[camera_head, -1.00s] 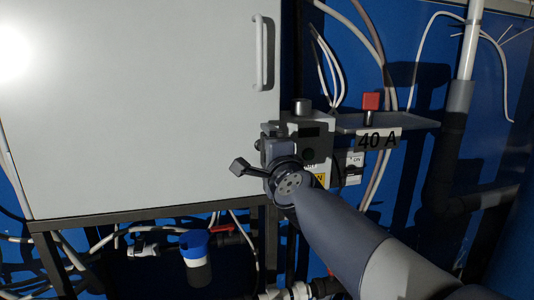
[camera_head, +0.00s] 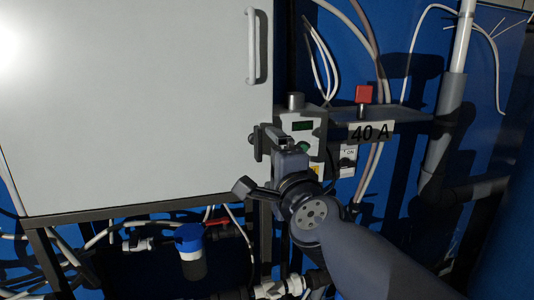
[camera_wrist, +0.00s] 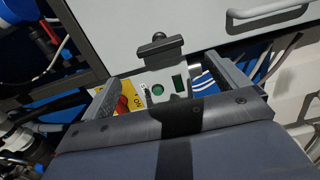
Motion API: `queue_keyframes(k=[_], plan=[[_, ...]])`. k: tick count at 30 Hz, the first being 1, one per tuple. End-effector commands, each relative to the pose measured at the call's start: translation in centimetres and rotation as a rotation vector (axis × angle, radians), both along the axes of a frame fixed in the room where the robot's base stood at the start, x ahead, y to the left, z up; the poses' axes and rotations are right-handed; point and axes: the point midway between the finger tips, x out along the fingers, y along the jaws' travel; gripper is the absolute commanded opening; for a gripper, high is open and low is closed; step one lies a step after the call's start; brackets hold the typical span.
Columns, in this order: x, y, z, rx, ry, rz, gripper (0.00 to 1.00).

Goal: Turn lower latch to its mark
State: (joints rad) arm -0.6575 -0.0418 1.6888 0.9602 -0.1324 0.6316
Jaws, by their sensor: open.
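A dark latch (camera_wrist: 160,45) with a short bar and a round knob sits at the edge of the pale cabinet door (camera_wrist: 130,25) in the wrist view. In the head view a dark latch piece (camera_head: 256,143) shows at the door's right edge, partly hidden by my gripper. My gripper (camera_head: 277,140) is open and empty in front of that edge. In the wrist view its two fingers (camera_wrist: 165,88) are spread wide, with the latch beyond them and between their lines. They look clear of it. I cannot make out the latch's mark.
A grey control box with a green display (camera_head: 302,126) stands close behind my gripper. A shelf with a red knob (camera_head: 364,94) and a "40 A" label (camera_head: 371,132) juts out right. The door handle (camera_head: 253,45) is above. Pipes and a blue-capped filter (camera_head: 190,245) lie below.

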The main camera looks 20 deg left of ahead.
Motion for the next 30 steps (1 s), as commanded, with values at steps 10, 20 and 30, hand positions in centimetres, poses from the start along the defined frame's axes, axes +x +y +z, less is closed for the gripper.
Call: queue_keyframes(k=[10,20,30], plan=[[-1.4,-0.8,0.0,-0.001,-0.001,0.001,0.95],[-1.1,-0.7,-0.1,-0.001,-0.001,0.0,0.95],[2.4,1.5,-0.2,-0.003,0.001,0.0,0.95]])
